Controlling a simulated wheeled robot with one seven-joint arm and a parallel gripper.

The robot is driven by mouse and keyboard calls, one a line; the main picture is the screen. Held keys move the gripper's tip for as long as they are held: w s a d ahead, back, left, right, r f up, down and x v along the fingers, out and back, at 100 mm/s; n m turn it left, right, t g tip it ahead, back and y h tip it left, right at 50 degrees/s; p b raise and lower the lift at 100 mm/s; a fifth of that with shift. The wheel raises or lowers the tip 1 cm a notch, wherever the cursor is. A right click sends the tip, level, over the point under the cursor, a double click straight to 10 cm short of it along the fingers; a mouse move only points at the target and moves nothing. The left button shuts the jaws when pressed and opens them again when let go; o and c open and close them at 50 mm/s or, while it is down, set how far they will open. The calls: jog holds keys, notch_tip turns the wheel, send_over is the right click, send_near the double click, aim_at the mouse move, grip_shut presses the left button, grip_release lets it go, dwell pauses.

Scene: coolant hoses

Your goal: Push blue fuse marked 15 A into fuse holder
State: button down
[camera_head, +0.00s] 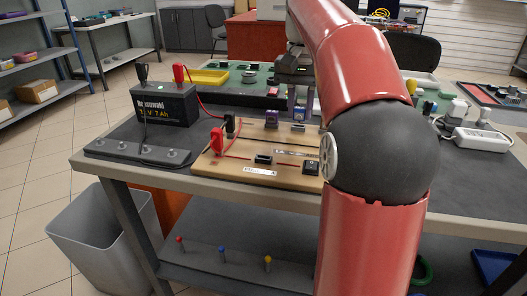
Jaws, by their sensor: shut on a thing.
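My gripper (300,108) points down over the back right part of a wooden board (212,170) on the workbench. Its fingers are shut on a small blue piece (299,114), which looks like the blue fuse; its 15 A marking is too small to read. The board carries a small black holder-like block (263,159) near its front, with red lines beside it. A dark block (311,168) sits at its right, partly close behind my arm. I cannot tell for certain which block is the fuse holder.
A black battery (165,106) with red and black leads stands left of the board. A red clip (216,140) stands on the board's left side. A white power strip (482,138) lies at the right. My arm hides the bench right of the board.

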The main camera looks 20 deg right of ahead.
aim_at(300, 108)
jog(key=shift+r+p, duration=0.5)
jog(key=shift+r, duration=1.75)
jog(key=s+a+b, duration=0.3)
jog(key=s+a, duration=0.6)
jog(key=a, duration=0.3)
jog(key=f, duration=0.1)
jog(key=f+b, duration=0.2)
jog(key=shift+w+d+f, duration=0.15)
jog(key=shift+w+f, duration=0.05)
jog(key=shift+w, duration=0.05)
jog(key=shift+f+b, duration=0.5)
jog(key=shift+f, duration=0.1)
jog(key=shift+f, duration=0.1)
jog(key=shift+f, duration=0.2)
